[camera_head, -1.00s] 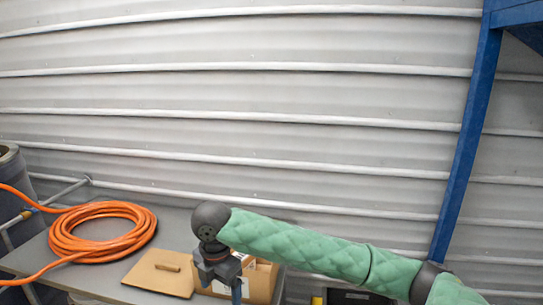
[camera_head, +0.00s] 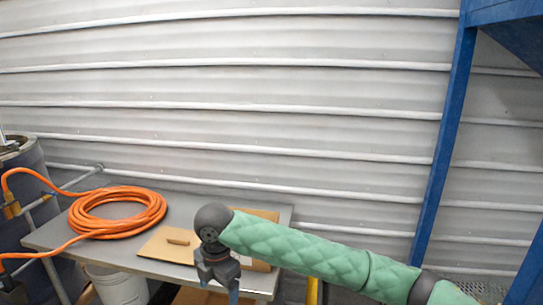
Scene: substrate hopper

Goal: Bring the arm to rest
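My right arm, in a green quilted sleeve, comes in from the lower right and reaches across to the middle of the head view. My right gripper (camera_head: 233,292) hangs down from the dark wrist joint, in front of the grey table's near edge. Its fingers run into the bottom of the picture, so its opening is not clear. I see nothing held in it. My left gripper is not in view.
The grey table (camera_head: 190,212) holds a coiled orange hose (camera_head: 97,225), a flat brown board (camera_head: 165,245) and a cardboard box (camera_head: 258,214) partly behind my arm. A white bucket (camera_head: 118,287) stands below. A blue post (camera_head: 446,140) rises at right before the corrugated wall.

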